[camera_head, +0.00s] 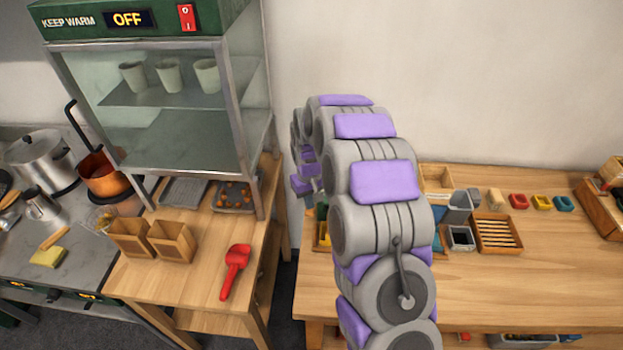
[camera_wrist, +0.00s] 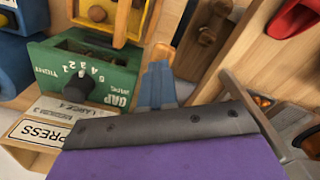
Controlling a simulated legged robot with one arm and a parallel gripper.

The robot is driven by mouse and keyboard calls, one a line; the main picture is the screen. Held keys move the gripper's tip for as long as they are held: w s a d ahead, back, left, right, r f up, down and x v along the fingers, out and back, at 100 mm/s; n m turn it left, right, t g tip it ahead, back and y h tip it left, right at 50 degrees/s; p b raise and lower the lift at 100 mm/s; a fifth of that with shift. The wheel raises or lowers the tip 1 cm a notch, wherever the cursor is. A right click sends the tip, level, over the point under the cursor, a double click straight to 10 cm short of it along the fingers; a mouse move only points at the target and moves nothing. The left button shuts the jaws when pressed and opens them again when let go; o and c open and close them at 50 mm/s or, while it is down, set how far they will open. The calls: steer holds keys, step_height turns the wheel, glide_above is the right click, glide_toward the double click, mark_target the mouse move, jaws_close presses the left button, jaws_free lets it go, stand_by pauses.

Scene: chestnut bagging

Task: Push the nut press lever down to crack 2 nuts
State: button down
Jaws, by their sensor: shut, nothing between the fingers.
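The nut press shows in the wrist view as a green box (camera_wrist: 95,72) with a black gap dial and a "PRESS" label (camera_wrist: 38,130) at the lower left. A yellow frame (camera_wrist: 133,28) beyond it holds a brown round thing (camera_wrist: 97,13) that looks like a nut. In the head view my arm hides most of the press.
A wooden table (camera_head: 540,285) carries a slatted tray (camera_head: 497,232) and small coloured boxes right of my arm. A side table at left holds a red scoop (camera_head: 236,270), two wooden boxes (camera_head: 172,240) and a tray of nuts (camera_head: 235,196) under a warming cabinet (camera_head: 150,22).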

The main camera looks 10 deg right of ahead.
step_height(320, 180, up, 8)
steer(key=p, duration=0.2)
steer(key=shift+w+f, duration=0.2)
steer(key=shift+w, duration=0.25)
steer(key=shift+d+r+p, duration=0.1)
steer(key=shift+r+p, duration=0.05)
steer(key=shift+p, duration=0.15)
step_height(320, 180, up, 5)
steer(key=shift+f+p, duration=0.1)
steer(key=shift+p, duration=0.65)
steer(key=s+r+m+g+b, duration=0.1)
steer(key=s+r+b, duration=0.1)
steer(key=s, duration=1.9)
steer(key=s+r+m+b, duration=0.1)
steer(key=s+r+b, duration=0.2)
steer(key=s, duration=1.8)
steer(key=shift+g, duration=0.4)
